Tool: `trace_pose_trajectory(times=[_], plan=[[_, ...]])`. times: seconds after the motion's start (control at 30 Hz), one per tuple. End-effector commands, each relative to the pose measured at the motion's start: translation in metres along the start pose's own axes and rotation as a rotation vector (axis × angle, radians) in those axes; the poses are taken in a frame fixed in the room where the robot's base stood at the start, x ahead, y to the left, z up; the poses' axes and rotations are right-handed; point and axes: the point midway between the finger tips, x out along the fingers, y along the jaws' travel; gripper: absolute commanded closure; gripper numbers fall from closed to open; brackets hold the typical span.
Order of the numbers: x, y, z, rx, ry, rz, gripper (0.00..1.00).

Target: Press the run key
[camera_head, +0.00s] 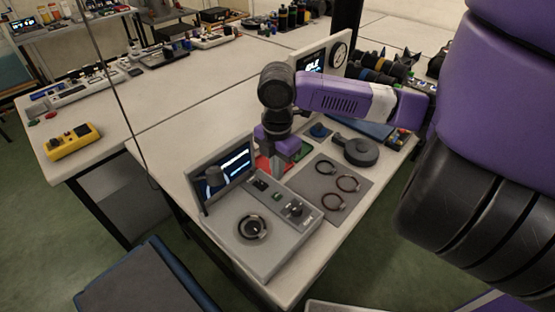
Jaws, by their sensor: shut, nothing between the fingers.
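A grey bench instrument (262,262) sits at the near end of the white table, with a lit screen (236,165) tilted up at its back. Its top panel carries a dark switch (260,184), a small green key (277,197), a black knob (296,209) and a round black-ringed well (252,228). Labels are too small to read, so I cannot tell for certain which key is run. My gripper (276,174) points down just behind the panel, shut and empty. Its tips appear close to the instrument's back edge; whether they touch anything cannot be told.
Red (263,164) and green (304,151) patches lie beside my gripper. A dark round object (361,152) and an upright panel with a dial (339,56) stand further back.

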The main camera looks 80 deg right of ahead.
Motion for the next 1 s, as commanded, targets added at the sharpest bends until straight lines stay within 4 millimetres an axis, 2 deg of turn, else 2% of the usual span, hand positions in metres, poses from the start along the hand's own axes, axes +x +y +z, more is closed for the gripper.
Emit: trace_pose_trajectory(times=[0.2,0.4,0.6,1.0], plan=[[0.041,-0.001,-0.001,0.001,0.002,-0.001,1.0],[0.067,0.0,0.0,0.002,0.001,-0.001,1.0],[0.078,0.0,0.0,0.001,0.0,0.0,1.0],[0.084,0.0,0.0,0.001,0.0,0.001,1.0]])
